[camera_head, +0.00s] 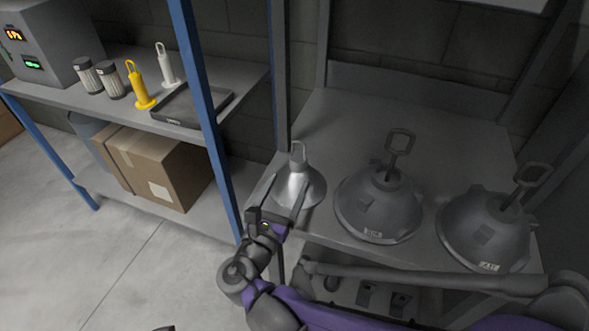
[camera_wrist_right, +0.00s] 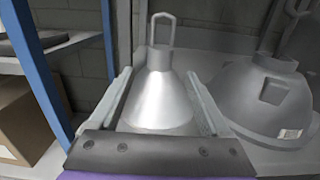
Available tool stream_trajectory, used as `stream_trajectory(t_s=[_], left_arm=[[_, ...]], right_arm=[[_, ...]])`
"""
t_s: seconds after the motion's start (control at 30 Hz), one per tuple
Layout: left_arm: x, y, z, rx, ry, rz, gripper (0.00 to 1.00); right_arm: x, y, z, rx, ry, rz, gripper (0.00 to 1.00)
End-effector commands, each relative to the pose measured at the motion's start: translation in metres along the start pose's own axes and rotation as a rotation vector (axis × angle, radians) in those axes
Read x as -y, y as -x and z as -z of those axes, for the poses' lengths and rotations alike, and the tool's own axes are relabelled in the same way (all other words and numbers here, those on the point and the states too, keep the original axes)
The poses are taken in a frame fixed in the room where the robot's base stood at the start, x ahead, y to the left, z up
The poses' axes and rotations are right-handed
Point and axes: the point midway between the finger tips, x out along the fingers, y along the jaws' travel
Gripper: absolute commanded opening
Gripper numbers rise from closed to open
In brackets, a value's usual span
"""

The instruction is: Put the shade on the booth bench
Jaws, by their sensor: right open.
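A shiny silver cone-shaped shade (camera_head: 297,190) with a loop handle on top appears to stand upright at the left front of the grey booth bench (camera_head: 325,130). My right gripper (camera_head: 288,181) is open, with one finger on each side of the shade. In the right wrist view the silver shade (camera_wrist_right: 160,95) sits between the two spread fingers (camera_wrist_right: 160,80). A small gap shows beside the left finger; contact at the right finger is unclear. The shade's lower rim is partly hidden by the gripper.
Two larger dark hoods (camera_head: 378,207) (camera_head: 484,230) with loop handles and labels stand to the right on the bench. A blue post (camera_head: 205,100) rises on the left. The shelf there holds a tray (camera_head: 190,112), a yellow tool (camera_head: 140,90) and two jars. The bench's back is clear.

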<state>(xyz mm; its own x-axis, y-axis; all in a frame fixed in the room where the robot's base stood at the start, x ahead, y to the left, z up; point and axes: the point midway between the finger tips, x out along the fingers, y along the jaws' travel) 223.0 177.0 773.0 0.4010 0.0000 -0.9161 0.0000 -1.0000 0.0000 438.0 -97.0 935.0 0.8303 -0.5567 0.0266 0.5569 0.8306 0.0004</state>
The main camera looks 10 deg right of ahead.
Motion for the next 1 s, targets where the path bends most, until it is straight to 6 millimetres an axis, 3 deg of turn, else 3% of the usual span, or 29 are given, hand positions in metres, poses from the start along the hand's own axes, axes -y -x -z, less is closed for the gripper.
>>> stream_trajectory(t_s=[0.1,0.3,1.0], left_arm=[[0.000,0.002,0.001,-0.001,0.000,0.000,0.00],[0.000,0.003,0.001,-0.001,0.000,0.000,0.00],[0.000,0.003,0.001,-0.001,0.000,0.000,0.00]], right_arm=[[-0.001,0.023,0.000,-0.001,-0.001,-0.003,0.81],[0.000,0.042,0.000,-0.001,0.000,0.000,0.81],[0.000,0.044,0.000,0.000,0.000,0.001,0.81]])
